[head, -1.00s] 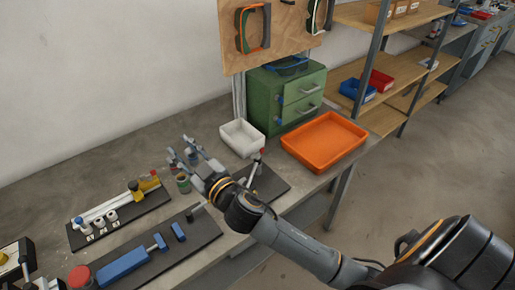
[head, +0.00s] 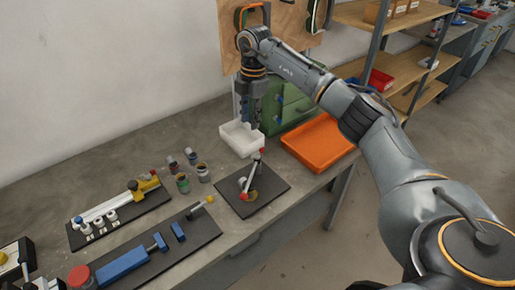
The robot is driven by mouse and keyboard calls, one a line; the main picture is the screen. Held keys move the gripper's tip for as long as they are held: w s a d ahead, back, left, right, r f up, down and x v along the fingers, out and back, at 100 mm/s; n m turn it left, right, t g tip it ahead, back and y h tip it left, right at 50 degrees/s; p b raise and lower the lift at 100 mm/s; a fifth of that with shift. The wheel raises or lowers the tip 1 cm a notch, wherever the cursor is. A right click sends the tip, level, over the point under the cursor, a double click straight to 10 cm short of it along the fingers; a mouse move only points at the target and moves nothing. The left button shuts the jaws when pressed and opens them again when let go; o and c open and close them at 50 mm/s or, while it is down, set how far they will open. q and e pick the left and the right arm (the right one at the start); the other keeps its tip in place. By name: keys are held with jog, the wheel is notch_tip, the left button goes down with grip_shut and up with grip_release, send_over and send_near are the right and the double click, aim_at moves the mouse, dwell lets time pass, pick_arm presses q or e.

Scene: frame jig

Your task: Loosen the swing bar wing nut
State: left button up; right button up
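A dark base plate (head: 158,203) at the left carries a long pale bar (head: 105,208) lying near several white cylinders, with a yellow part (head: 149,184) with a red piece at its right end. This may be the swing bar; I cannot make out a wing nut for certain. A second dark plate (head: 275,186) carries a tilted pale lever with a red tip (head: 255,170) and a gold disc. My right gripper (head: 256,122) points down above the white bin, behind the lever, apart from both plates. Its finger gap is too small to judge. My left gripper is out of view.
The white bin (head: 239,139) and orange tray (head: 318,147) stand at the back, by a green drawer cabinet (head: 298,100). Several small cups (head: 183,183) stand mid-bench. A dark strip with a blue clamp (head: 122,266) lies in front.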

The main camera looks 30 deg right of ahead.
aim_at(257, 153)
jog(key=shift+m+h, duration=0.3)
jog(key=shift+m, duration=0.1)
jog(key=f+p, duration=0.1)
jog(key=f, duration=0.2)
jog(key=d+f+p, duration=0.1)
jog(key=f, duration=0.3)
jog(key=f+p, duration=0.1)
jog(key=f, duration=0.3)
jog(key=shift+s+d+f, duration=0.25)
jog(key=shift+s+d, duration=0.05)
jog(key=shift+d, duration=0.1)
jog(key=shift+f, duration=0.7)
grip_shut()
